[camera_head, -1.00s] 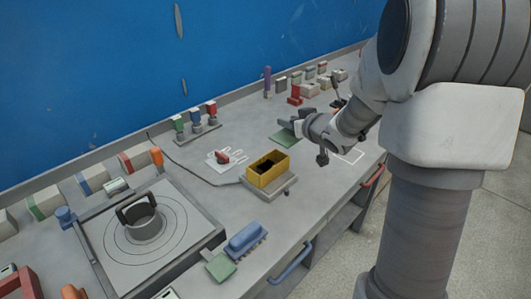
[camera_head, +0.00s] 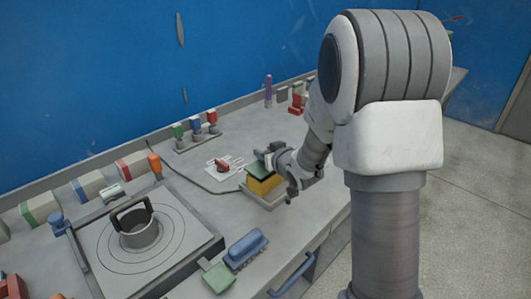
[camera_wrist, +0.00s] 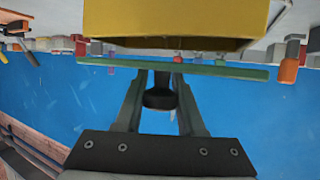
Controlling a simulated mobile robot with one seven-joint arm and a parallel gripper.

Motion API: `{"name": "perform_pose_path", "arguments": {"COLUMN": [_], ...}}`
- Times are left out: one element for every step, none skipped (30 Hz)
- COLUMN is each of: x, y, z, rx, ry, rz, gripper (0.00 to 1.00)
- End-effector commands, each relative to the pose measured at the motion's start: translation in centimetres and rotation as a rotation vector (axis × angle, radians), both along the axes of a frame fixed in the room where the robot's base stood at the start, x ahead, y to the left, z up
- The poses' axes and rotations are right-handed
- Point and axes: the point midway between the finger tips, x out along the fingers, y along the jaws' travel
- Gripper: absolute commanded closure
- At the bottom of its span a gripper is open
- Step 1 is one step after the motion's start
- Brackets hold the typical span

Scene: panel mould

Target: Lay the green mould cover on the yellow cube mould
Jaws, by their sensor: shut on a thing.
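The yellow cube mould (camera_head: 264,187) stands on a grey base on the bench, in the middle of the head view. The green mould cover (camera_head: 257,169) is over its top. My gripper (camera_head: 272,152) is at the cover, partly hidden by my wrist. In the wrist view, which looks upside down, the green cover (camera_wrist: 190,70) shows edge-on as a flat plate. My gripper (camera_wrist: 160,85) is shut on it, with a dark round part between the fingers. The yellow mould (camera_wrist: 170,18) fills the top of that view. A narrow gap shows between cover and mould.
A white outline mat with a red piece (camera_head: 222,166) lies left of the mould. A round plate with a grey pot (camera_head: 138,232) is farther left. A blue brush-like block (camera_head: 246,248) and a green piece (camera_head: 218,277) lie at the front. A blue wall (camera_head: 90,80) stands behind.

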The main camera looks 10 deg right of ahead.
Motion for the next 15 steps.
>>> {"name": "perform_pose_path", "arguments": {"x": [0.0,0.0,0.0,0.0,0.0,0.0,0.0,0.0,0.0,0.0,0.0,0.0,0.0,0.0,0.0], "y": [0.0,0.0,0.0,0.0,0.0,0.0,0.0,0.0,0.0,0.0,0.0,0.0,0.0,0.0,0.0], "z": [0.0,0.0,-0.2,-0.3,-0.4,-0.5,-0.6,-0.7,-0.8,-0.8,-0.9,-1.0,-1.1,-1.2,-1.3], "rx": [0.0,0.0,0.0,0.0,0.0,0.0,0.0,0.0,0.0,0.0,0.0,0.0,0.0,0.0,0.0], "ry": [0.0,0.0,0.0,0.0,0.0,0.0,-0.001,-0.001,-0.001,-0.001,-0.001,-0.001,-0.001,-0.001,-0.001], "rz": [0.0,0.0,0.0,0.0,0.0,0.0,0.0,0.0,0.0,0.0,0.0,0.0,0.0,0.0,0.0], "gripper": [1.0,1.0,1.0,1.0,1.0,1.0,1.0,1.0,1.0,1.0,1.0,1.0,1.0,1.0,1.0]}}
